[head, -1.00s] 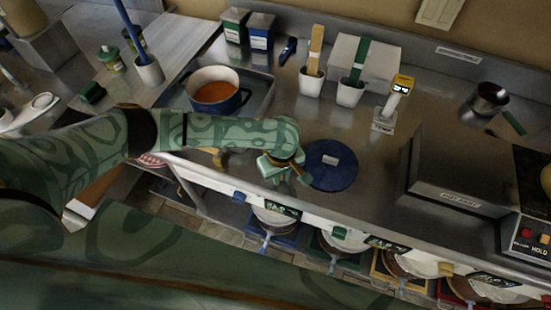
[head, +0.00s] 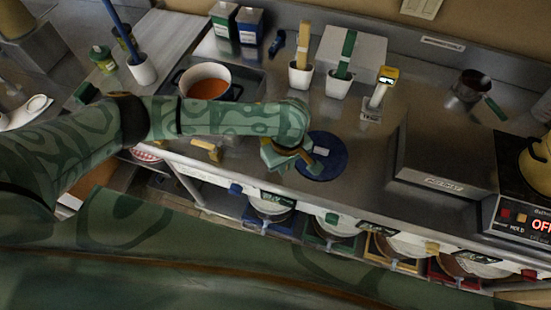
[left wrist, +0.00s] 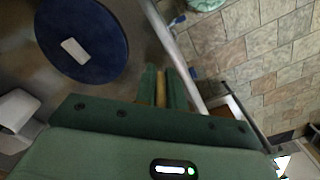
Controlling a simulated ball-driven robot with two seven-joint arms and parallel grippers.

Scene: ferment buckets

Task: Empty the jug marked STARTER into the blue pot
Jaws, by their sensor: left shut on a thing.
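The blue pot (head: 232,94), white inside and filled with orange liquid, stands at the back left of the counter in the head view, partly behind my left arm. My left gripper (head: 290,157) is low over the counter's front part, just left of a round blue lid (head: 325,168). In the left wrist view its fingers (left wrist: 162,86) are shut on a thin tan piece (left wrist: 161,88), which I cannot identify. The lid (left wrist: 85,30) lies left of the fingers there. I cannot make out a jug marked STARTER. My right gripper is not in view.
White cups with a wooden (head: 304,48) and a green (head: 346,55) tool stand at the back. A yellow-topped device (head: 380,90) and a small metal pan (head: 470,86) are right of them. A tan piece (head: 207,150) lies near the front edge. Several buckets sit below.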

